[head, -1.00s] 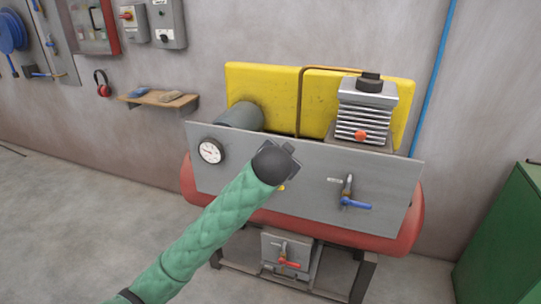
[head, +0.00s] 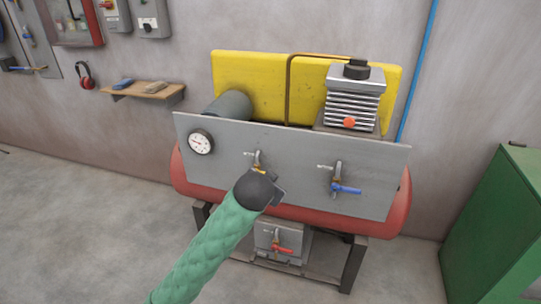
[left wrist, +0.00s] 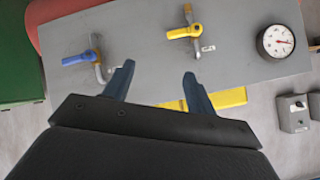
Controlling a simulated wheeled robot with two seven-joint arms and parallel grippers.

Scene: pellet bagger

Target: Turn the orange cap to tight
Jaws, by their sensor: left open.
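The orange cap (head: 349,122) is a small round knob low on the front of the ribbed grey compressor head (head: 355,95), above the grey panel (head: 220,165). I cannot read its tightness. My left gripper (head: 276,193) is in front of the panel, below and left of the cap and well apart from it. In the left wrist view the gripper (left wrist: 158,84) has its two fingers spread with nothing between them, and I do not make out the cap there. My right gripper is in neither view.
The panel carries a gauge (head: 201,142), a yellow-handled valve (left wrist: 185,32) and a blue-handled valve (head: 345,188). A red-handled valve (head: 283,249) is below. A yellow guard (head: 260,80) and a bent pipe (head: 289,90) stand behind. A green cabinet (head: 500,225) is at right.

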